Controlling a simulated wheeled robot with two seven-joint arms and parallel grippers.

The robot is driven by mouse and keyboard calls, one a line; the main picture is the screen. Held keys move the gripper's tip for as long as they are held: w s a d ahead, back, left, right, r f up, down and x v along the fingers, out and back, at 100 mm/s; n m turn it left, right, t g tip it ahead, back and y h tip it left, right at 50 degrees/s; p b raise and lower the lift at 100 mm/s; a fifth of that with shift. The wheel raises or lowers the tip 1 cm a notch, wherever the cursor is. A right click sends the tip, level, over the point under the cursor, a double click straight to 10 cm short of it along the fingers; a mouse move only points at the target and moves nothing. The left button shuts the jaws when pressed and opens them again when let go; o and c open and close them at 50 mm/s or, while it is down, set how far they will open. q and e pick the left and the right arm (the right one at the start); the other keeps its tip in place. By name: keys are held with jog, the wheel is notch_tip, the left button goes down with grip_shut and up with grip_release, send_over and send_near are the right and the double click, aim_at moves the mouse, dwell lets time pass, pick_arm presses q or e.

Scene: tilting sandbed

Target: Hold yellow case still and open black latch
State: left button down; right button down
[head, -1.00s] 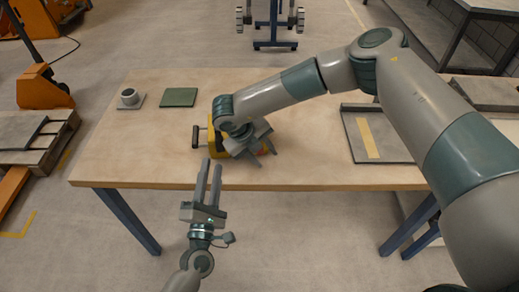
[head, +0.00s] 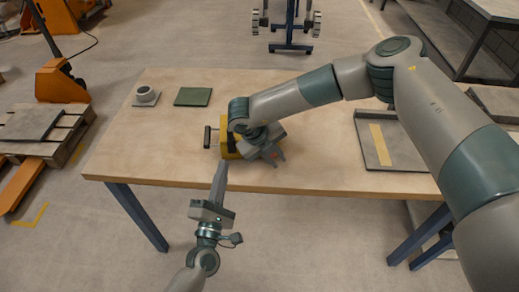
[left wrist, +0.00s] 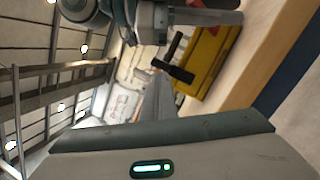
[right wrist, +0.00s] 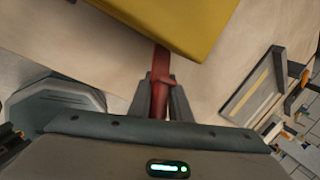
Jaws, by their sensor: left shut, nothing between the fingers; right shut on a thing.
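The yellow case (head: 231,143) lies on the table, partly hidden under my right arm in the head view; its side also fills part of the left wrist view (left wrist: 208,58). A black T-shaped piece (left wrist: 176,66), which may be the latch or a handle, sticks out from the case; it shows at the case's left side in the head view (head: 207,138). My right gripper (right wrist: 160,88) is shut on a red bar (right wrist: 160,65) beside the case. My left gripper (head: 221,168) is shut and empty, in front of the case, apart from the black piece.
A dark grey tray (head: 402,154) with a yellow strip is at the right of the table. The table's front edge (head: 300,190) runs close to my left gripper. The left front tabletop is clear.

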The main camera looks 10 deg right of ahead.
aim_at(231, 140)
pick_arm(q)
jog(key=w+a+r+m+g+h, duration=0.3)
jog(key=w+a+m+g+h, duration=0.2)
jog(key=m, duration=0.5)
jog(key=w+a+g, duration=0.1)
jog(key=w+a, duration=0.1)
jog(key=a, duration=0.1)
jog(key=shift+a+r+m+g, duration=0.2)
jog(key=shift+m+g, duration=0.1)
jog(key=w+d, duration=0.4)
jog(key=d, duration=0.4)
jog(key=shift+d, duration=0.25)
